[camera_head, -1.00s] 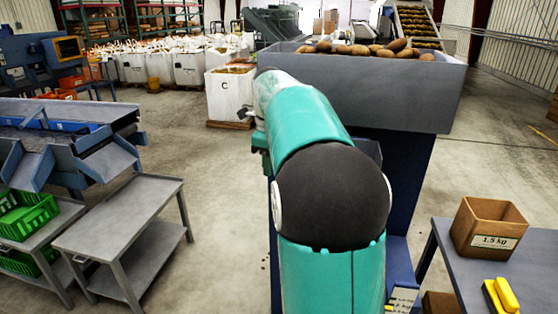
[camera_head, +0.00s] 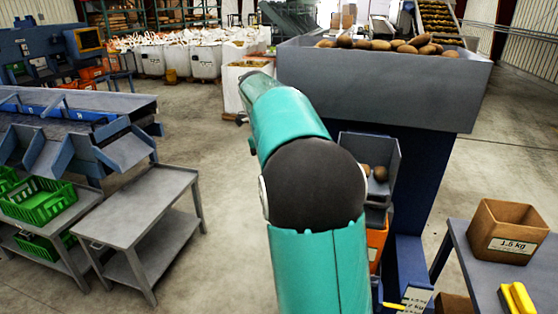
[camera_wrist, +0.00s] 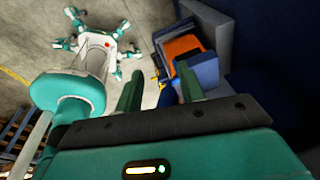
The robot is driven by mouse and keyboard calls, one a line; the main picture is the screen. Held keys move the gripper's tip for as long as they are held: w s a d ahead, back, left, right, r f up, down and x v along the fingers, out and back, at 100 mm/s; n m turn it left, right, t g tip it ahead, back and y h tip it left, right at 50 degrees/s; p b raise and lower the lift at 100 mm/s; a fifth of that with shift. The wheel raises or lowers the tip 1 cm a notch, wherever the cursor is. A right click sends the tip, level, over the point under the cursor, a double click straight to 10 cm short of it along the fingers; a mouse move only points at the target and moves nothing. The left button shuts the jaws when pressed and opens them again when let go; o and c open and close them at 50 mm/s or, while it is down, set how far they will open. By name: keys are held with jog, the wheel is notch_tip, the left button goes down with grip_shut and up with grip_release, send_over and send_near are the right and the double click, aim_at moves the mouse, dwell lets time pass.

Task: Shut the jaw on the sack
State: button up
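My gripper (camera_wrist: 160,74) shows in the wrist view as two green fingers set well apart, with nothing between them. In the head view my arm hides it. Beyond the right finger is a machine with an orange part (camera_wrist: 184,48) and grey-blue panels around it. In the head view an orange part (camera_head: 376,243) shows below a small grey hopper (camera_head: 350,144) holding potatoes, just right of my arm. I cannot make out a sack or a jaw at this machine. My arm hides some of it.
A large grey bin (camera_head: 380,85) of potatoes stands above a blue frame. At right a table (camera_head: 470,262) holds a cardboard box (camera_head: 505,232) and a yellow item (camera_head: 516,298). At left are a grey cart (camera_head: 140,205) and green crates (camera_head: 38,200). Open floor lies between.

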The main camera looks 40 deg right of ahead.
jog(key=shift+o, duration=0.2)
jog(key=shift+s+d+r, duration=0.25)
jog(key=shift+s, duration=0.2)
jog(key=shift+w+r, duration=0.2)
jog(key=shift+r, duration=0.15)
jog(key=s+v, duration=0.1)
jog(key=v, duration=1.2)
jog(key=shift+w, duration=0.25)
jog(key=shift+a+r, duration=0.1)
jog(key=shift+r, duration=0.05)
